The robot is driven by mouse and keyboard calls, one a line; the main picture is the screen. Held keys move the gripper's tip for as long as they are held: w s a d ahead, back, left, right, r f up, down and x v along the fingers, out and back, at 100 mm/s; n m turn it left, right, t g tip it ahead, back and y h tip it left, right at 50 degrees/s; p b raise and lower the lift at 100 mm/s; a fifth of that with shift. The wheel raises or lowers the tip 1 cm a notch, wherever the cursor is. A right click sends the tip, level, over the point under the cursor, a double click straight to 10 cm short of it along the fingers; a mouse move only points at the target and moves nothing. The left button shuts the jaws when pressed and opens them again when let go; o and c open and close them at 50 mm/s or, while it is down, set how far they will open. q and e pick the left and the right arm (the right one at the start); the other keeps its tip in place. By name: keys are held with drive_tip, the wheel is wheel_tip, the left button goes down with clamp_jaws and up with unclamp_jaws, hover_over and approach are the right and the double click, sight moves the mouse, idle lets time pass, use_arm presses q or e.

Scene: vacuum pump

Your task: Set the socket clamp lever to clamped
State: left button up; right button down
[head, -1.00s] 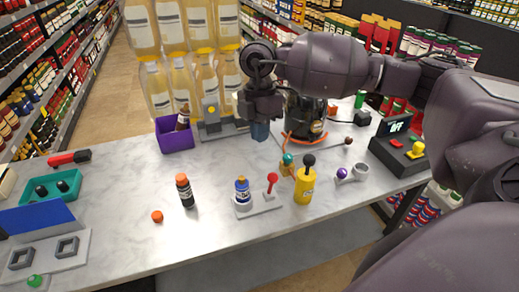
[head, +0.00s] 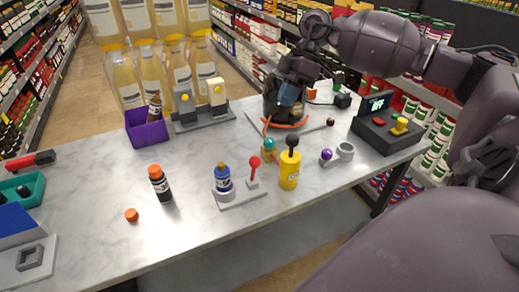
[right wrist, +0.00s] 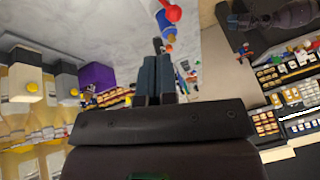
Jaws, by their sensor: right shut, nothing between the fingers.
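The lever with a red ball knob (head: 254,162) stands roughly upright, tilted slightly, on a small grey base plate (head: 243,197). A blue bottle (head: 222,178) stands in the socket at the plate's left end. The red knob also shows at the top of the right wrist view (right wrist: 173,13), with the blue bottle (right wrist: 164,27) beside it. My right gripper (head: 287,102) is shut and empty, above the table's back half in front of the black pump, well behind the lever and not touching it. Its closed fingers show in the right wrist view (right wrist: 159,62). My left gripper is not in view.
A yellow bottle (head: 290,169) with a black ball top stands just right of the lever. A teal-topped piece (head: 269,146) is behind it. A dark bottle (head: 160,184) and an orange cap (head: 131,215) are left.

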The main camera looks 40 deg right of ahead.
approach(253, 170)
drive_tip(key=x, duration=0.2)
drive_tip(key=shift+w+a+f+m, duration=0.15)
drive_tip(key=shift+a+f+m, duration=0.2)
drive_tip(key=shift+a, duration=0.2)
drive_tip(key=shift+d, duration=0.1)
idle(0.3)
